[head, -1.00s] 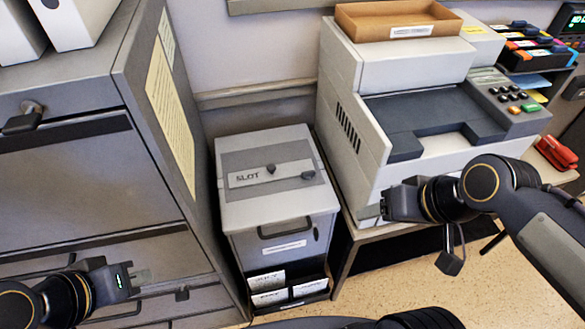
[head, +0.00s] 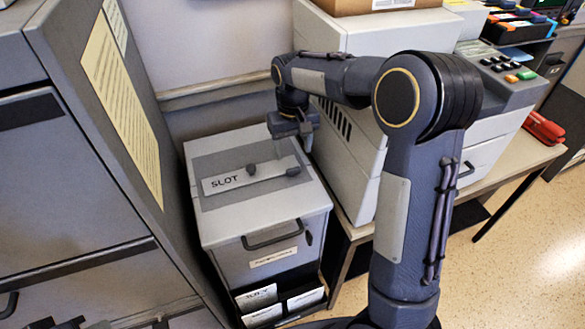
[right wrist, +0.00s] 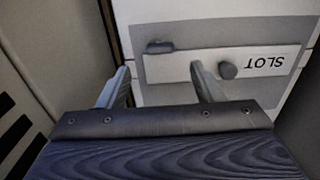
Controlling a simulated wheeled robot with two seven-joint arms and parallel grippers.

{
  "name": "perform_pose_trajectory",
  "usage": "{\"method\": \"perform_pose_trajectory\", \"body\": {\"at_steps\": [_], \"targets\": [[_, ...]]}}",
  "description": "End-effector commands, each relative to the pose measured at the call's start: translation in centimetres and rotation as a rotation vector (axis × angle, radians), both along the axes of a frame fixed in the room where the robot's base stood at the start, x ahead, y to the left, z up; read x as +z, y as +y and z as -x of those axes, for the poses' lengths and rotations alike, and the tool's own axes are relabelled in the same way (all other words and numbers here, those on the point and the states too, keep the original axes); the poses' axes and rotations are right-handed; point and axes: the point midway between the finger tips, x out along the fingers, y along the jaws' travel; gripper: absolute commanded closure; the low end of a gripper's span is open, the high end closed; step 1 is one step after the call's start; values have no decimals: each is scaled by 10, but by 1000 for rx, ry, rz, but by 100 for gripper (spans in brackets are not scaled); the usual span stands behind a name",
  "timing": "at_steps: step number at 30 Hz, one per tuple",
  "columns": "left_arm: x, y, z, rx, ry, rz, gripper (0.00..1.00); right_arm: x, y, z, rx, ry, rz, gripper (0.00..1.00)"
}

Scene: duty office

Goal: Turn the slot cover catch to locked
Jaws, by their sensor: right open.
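The grey cabinet (head: 222,226) has a slot cover on top with a pale strip (head: 222,183) lettered SLOT. A dark round knob (head: 251,169) stands on the strip. A small dark catch (head: 293,171) sits at the strip's right end. My right gripper (head: 291,148) is open and empty just above the catch. In the right wrist view the cover appears upside down; the catch (right wrist: 160,47) shows between and beyond the two fingertips, apparently not touched. The knob (right wrist: 228,70) is beside one fingertip.
A tall grey cabinet (head: 60,180) stands close on the left. A large pale machine (head: 350,35) on a table (head: 510,155) stands on the right, close to my right arm. A red stapler-like object (head: 544,128) lies on the table. Floor shows at right.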

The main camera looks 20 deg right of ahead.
Motion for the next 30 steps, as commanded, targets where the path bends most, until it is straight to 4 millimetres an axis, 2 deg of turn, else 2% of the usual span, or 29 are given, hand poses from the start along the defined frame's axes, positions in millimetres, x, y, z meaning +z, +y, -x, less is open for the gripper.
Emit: {"method": "perform_pose_trajectory", "body": {"at_steps": [6, 12, 23, 26, 30], "targets": [[-2, 0, 0, 0, 0, 0, 100, -36, 0, 2, 0, 5, -1, 40], [-2, 0, 0, 0, 0, 0, 100, -61, 0, 2, -1, 3, -2, 40], [-2, 0, 0, 0, 0, 0, 100, -69, 0, 1, -1, 0, -3, 40], [-2, 0, 0, 0, 0, 0, 100, -69, 0, 1, -1, 0, -3, 49], [-2, 0, 0, 0, 0, 0, 100, -69, 0, 1, -1, 0, -3, 68]]}}
